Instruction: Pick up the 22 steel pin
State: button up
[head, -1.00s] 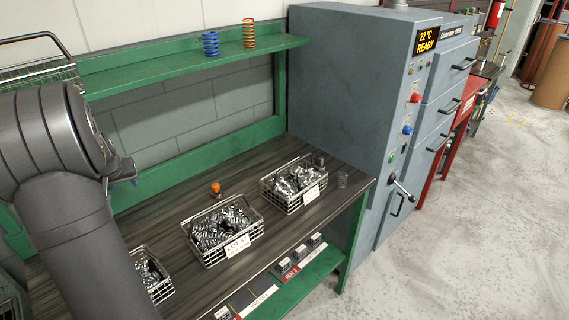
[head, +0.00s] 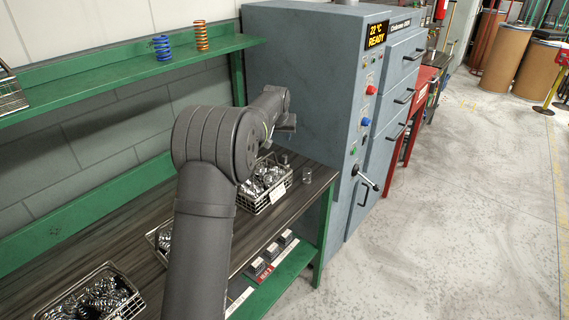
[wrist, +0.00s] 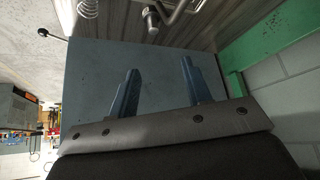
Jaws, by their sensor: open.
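I cannot pick out a steel pin for certain in either view. A small grey upright piece (head: 307,174), which looks like a coil, stands on the bench right of the far wire basket (head: 270,203). A coiled steel piece (wrist: 88,8) shows at the top edge of the wrist view, possibly the same one. My gripper (head: 288,122) is above and behind the far basket, close to the grey machine. In the wrist view my gripper (wrist: 158,65) has its two blue-grey fingers apart with nothing between them. My arm hides part of the bench.
The grey machine (head: 305,60) with a lever (head: 366,180) stands at the bench's right end. A green shelf (head: 130,75) holds a blue spring (head: 161,48) and an orange spring (head: 202,37). Another basket (head: 95,292) of metal parts is at lower left. Bare bench top lies around the baskets.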

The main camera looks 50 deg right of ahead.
send_near(285, 156)
jog(key=x, duration=0.5)
jog(key=shift+w+d+r, duration=0.1)
jog(key=shift+w+r, duration=0.05)
jog(key=shift+w, duration=0.25)
jog(key=x, duration=0.3)
jog(key=shift+s+d+f, duration=0.15)
jog(key=shift+s+f, duration=0.05)
jog(key=shift+f, duration=0.25)
jog(key=shift+w+d+f, duration=0.25)
jog(key=shift+d+f, duration=0.1)
jog(key=shift+f, duration=0.25)
grip_shut()
